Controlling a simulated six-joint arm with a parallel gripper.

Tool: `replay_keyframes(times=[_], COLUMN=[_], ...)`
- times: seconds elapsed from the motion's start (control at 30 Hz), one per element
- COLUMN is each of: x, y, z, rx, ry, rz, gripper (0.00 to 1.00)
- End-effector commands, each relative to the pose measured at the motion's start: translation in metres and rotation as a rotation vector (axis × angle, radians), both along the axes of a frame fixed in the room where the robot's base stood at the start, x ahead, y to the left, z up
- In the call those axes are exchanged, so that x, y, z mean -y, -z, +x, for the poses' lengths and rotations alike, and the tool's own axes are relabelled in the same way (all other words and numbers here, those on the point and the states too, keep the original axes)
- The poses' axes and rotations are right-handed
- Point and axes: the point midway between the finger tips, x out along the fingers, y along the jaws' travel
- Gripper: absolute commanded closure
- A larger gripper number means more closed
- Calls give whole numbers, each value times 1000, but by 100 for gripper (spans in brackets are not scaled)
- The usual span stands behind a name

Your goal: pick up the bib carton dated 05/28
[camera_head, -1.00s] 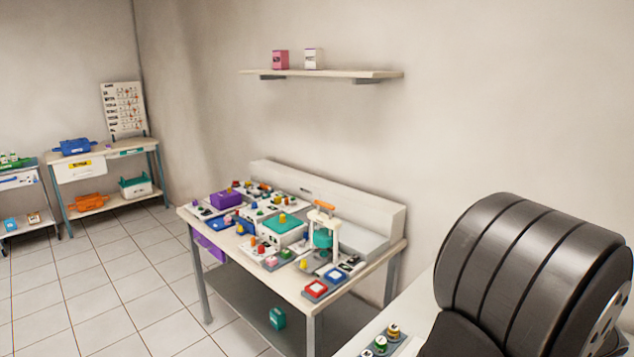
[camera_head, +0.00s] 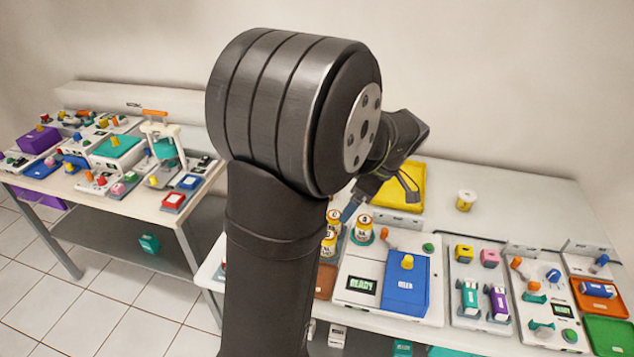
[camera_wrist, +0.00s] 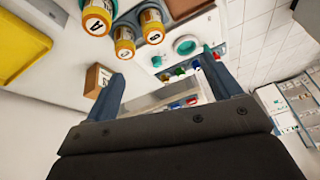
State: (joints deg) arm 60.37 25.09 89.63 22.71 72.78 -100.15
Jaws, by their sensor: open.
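No date reading 05/28 is legible, so I cannot tell which carton is the bib carton. A small white carton (camera_head: 338,335) and a teal one (camera_head: 403,348) show below the front edge of the right table. Another teal carton (camera_head: 149,243) sits on the left table's lower shelf. A brown box (camera_wrist: 97,80) with a dark mark lies near the left finger in the wrist view. My gripper (camera_wrist: 165,88) is open, with nothing between its fingers. In the head view my gripper (camera_head: 352,208) is above the right table, partly hidden by my arm.
Yellow-and-white jars (camera_head: 362,229) stand under my gripper. A white device with a blue panel (camera_head: 407,283), a yellow tray (camera_head: 400,188) and a small cup (camera_head: 465,200) are on the right table. The back right of that table is mostly clear.

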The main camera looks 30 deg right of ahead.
Motion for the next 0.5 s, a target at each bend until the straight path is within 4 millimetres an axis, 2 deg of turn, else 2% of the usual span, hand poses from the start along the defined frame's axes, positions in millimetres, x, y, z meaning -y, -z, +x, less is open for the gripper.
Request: replay_keyframes(times=[0.27, 0.37, 0.5], x=[20, 29, 42], y=[13, 18, 25], z=[44, 69, 121], rx=[-183, -283, -461], ry=[-183, -265, -389], rz=[-68, -118, -235], gripper=[17, 17, 17])
